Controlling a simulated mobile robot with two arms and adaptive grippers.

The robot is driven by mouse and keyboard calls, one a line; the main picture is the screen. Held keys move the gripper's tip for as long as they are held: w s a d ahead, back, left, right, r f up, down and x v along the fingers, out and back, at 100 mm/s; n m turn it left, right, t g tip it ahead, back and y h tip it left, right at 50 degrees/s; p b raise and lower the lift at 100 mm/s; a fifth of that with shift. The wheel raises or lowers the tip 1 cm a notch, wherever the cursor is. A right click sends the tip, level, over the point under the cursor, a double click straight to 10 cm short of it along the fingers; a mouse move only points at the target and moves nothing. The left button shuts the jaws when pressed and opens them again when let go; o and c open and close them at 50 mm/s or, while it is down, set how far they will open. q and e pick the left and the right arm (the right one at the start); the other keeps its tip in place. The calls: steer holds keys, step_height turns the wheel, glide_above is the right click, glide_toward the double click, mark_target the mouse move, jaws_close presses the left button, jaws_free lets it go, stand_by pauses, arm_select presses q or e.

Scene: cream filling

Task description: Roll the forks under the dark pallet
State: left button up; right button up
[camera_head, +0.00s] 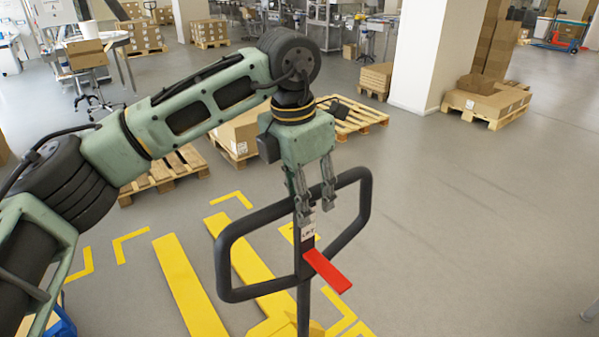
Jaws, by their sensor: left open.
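The pallet jack's dark looped handle (224,262) stands in front of me, with a red lever (327,271) at its middle. Its two yellow forks (187,285) lie low over the floor and point away from me. My left gripper (316,206) is open at the handle's upper middle, fingers pointing down by the small white label. I cannot tell whether the fingers touch the handle. A bare wooden pallet (165,176) lies beyond the forks, partly hidden by my left arm. No clearly dark pallet can be made out. My right gripper is out of view.
Yellow corner marks (131,240) lie on the floor around the forks. A white pillar (424,55) stands back right beside a loaded pallet (486,104). The right floor is clear.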

arm_select(q)
step_height(320, 180, down, 2)
steer(key=shift+f+p, duration=0.1)
steer(key=shift+p, duration=0.2)
steer(key=shift+w+f, duration=0.15)
steer(key=shift+f, duration=0.25)
steer(key=shift+d+f, duration=0.1)
steer(key=shift+f, duration=0.1)
steer(key=c, duration=0.9)
jaws_close()
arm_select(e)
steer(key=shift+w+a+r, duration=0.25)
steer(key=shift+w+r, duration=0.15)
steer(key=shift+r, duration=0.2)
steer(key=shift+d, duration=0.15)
